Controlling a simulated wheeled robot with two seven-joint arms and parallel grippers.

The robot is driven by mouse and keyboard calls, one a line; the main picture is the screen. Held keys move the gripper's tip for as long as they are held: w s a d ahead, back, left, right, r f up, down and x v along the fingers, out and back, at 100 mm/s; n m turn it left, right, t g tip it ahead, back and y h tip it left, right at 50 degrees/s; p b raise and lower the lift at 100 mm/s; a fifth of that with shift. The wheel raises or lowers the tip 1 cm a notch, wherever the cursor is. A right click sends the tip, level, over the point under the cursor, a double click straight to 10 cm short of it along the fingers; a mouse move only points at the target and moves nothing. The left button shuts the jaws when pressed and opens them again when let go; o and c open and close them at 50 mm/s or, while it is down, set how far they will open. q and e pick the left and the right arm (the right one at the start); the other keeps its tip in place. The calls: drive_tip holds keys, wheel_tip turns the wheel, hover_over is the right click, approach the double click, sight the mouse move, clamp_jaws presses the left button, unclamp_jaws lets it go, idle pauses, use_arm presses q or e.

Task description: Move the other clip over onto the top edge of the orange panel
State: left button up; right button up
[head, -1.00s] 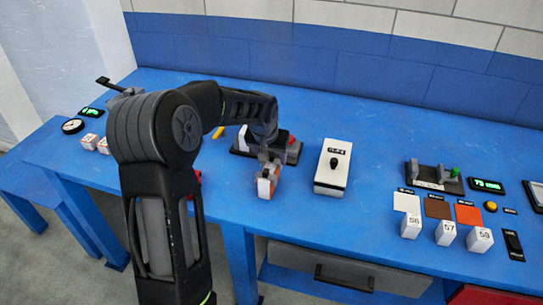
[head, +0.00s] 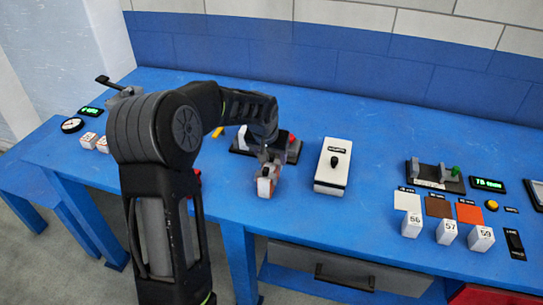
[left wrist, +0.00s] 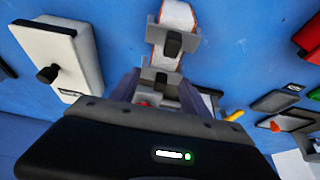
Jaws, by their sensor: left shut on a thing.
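A small white piece with orange edges (head: 265,187) shows at the table's front, below my left gripper (head: 268,160). In the left wrist view this white and orange piece (left wrist: 178,14) runs to the top edge. A grey clip with a dark block (left wrist: 172,43) sits across it. A second grey clip (left wrist: 160,80) is between the fingers of my left gripper (left wrist: 160,92), which is shut on it. The fingers and gripper body hide part of this clip. I cannot tell whether it touches the panel. My right gripper is not in view.
A white box with a black knob (head: 331,167) stands to the right of the gripper. A dark fixture (head: 247,148) with a red part is behind it. Colour swatches and numbered white blocks (head: 447,231) are at the right.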

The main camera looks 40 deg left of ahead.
sight(271, 155)
use_arm(q)
drive_tip(key=o, duration=1.8)
drive_tip(key=shift+c, duration=0.2)
drive_tip(key=shift+r, duration=0.1)
drive_tip(key=shift+r+p, duration=2.4)
drive_tip(key=shift+r, duration=1.25)
